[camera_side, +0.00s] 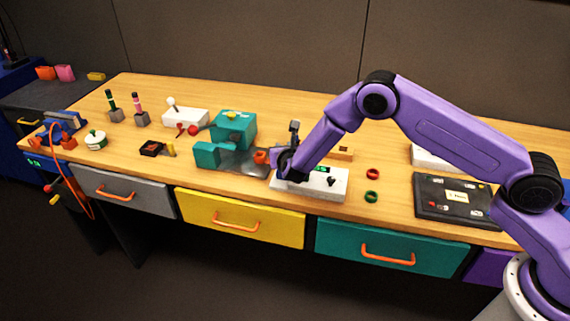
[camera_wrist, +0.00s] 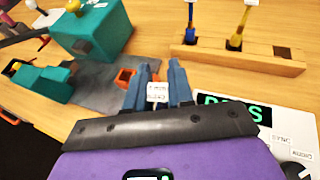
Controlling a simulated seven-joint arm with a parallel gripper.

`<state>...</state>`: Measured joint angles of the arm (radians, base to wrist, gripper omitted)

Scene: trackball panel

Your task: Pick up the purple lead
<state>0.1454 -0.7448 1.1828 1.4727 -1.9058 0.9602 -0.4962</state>
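My gripper (camera_wrist: 158,84) points down over the bench, just left of the white panel (camera_wrist: 292,125). A small white tag with dark print (camera_wrist: 157,92) sits between its two blue-grey fingers and fills the gap. The tag resembles the pale tops of the leads in the wooden rack, but I cannot see any purple on the piece under it. No lead is clearly purple in either view. The rack (camera_wrist: 213,56) holds a blue lead (camera_wrist: 190,28) and a yellow lead (camera_wrist: 238,37); its right slot is empty. In the side view, my gripper (camera_side: 284,168) hides what it holds.
A teal block device (camera_wrist: 104,35) on a grey base stands left of my gripper, with an orange square socket (camera_wrist: 125,77) close by. A red ring (camera_side: 373,174) and a green ring (camera_side: 371,197) lie right of the panel. A dark board (camera_side: 455,212) lies farther right.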

